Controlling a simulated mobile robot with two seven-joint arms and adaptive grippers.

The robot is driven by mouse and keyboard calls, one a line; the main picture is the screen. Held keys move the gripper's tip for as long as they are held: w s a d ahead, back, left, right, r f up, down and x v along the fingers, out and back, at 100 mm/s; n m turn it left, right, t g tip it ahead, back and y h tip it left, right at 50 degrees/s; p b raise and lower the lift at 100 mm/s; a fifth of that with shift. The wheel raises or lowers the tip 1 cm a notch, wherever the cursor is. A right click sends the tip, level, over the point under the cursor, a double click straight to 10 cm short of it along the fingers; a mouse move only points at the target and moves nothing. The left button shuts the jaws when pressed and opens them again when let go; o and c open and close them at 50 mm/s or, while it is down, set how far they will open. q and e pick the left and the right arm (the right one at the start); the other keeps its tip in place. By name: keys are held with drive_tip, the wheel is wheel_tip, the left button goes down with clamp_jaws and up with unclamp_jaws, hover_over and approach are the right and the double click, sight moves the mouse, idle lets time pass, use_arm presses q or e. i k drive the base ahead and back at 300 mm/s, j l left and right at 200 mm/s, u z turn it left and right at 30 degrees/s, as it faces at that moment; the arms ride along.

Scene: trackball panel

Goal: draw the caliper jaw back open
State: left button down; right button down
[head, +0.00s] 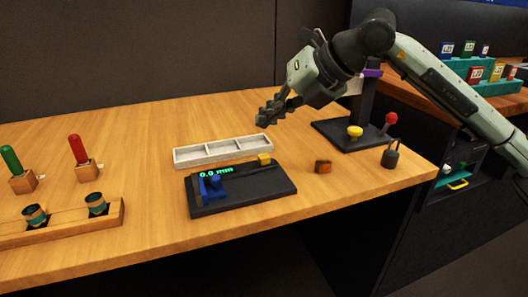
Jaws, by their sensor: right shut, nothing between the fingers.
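The caliper (240,189) is a dark block lying on the wooden table, with a green display reading 0.0 mm. Its blue jaw parts (211,187) are at the left end of the block, close together. A yellow piece (264,159) sits on the far edge toward the right. My right gripper (266,117) is shut and empty, in the air above and behind the caliper, beyond the white tray. It is apart from the caliper. My left gripper is not in view.
A white compartment tray (222,151) lies just behind the caliper. Red and green handled tools (77,150) and a wooden rack (60,223) are at left.

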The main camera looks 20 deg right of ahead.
sight(217, 190)
drive_tip(key=k+l, duration=0.75)
drive_tip(key=l, duration=0.15)
